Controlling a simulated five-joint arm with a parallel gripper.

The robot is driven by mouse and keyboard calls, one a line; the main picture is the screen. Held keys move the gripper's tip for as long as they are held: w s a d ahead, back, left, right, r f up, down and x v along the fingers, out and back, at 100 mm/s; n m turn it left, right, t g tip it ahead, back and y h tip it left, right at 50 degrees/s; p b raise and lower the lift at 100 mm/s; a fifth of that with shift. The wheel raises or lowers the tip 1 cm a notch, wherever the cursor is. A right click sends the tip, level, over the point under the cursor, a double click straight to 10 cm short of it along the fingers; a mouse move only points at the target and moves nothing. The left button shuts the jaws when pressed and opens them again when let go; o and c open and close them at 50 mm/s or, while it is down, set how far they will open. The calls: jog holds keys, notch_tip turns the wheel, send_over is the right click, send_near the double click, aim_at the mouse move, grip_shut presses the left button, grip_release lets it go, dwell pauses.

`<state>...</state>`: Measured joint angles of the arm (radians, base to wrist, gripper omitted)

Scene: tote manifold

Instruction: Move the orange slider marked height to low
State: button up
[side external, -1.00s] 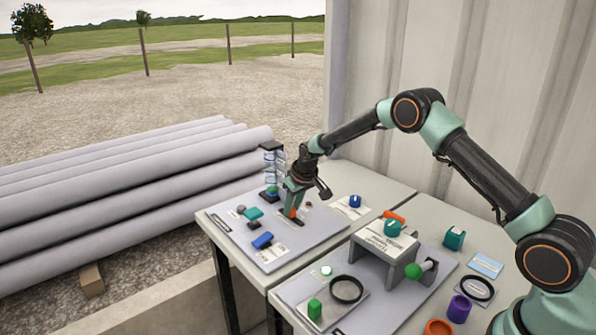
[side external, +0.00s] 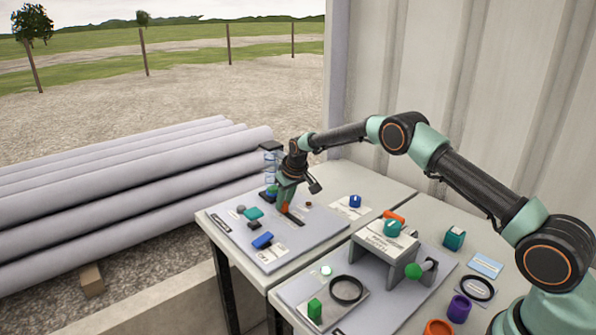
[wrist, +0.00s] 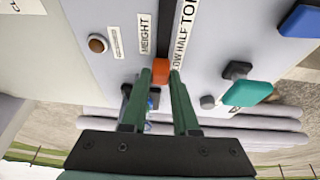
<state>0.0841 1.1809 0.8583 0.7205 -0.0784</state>
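The orange slider (wrist: 161,71) sits at the lower end of its dark slot (wrist: 178,25) in the wrist view, level with the word LOW on the strip (wrist: 186,30). HALF and TOP are printed further up that strip. The HEIGHT label (wrist: 145,34) is on the slot's other side. My gripper (wrist: 163,76) has one green finger on each side of the slider and looks shut on it. In the side view my gripper (side external: 285,204) points down at the slot's far end; a little of the orange slider (side external: 285,209) shows there, the rest hidden by the fingers.
A brown button (wrist: 97,44) is left of the slot in the wrist view. A teal handle (wrist: 247,93), a grey knob (wrist: 207,102) and a blue part (wrist: 300,20) are to the right. In the side view, a grey stand (side external: 385,243) and several loose items occupy the nearer table.

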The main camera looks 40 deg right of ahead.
jog(key=o, duration=0.4)
jog(key=shift+w+d+r, duration=0.15)
jog(key=shift+w+d, duration=0.05)
jog(key=shift+s+a, duration=0.1)
jog(key=v, duration=1.2)
jog(key=s+a+r, duration=0.3)
jog(key=s+r, duration=0.9)
jog(key=s, duration=0.1)
jog(key=s+a+f+t, duration=0.1)
jog(key=s+a, duration=0.1)
jog(key=s, duration=1.6)
jog(key=shift+s, duration=0.4)
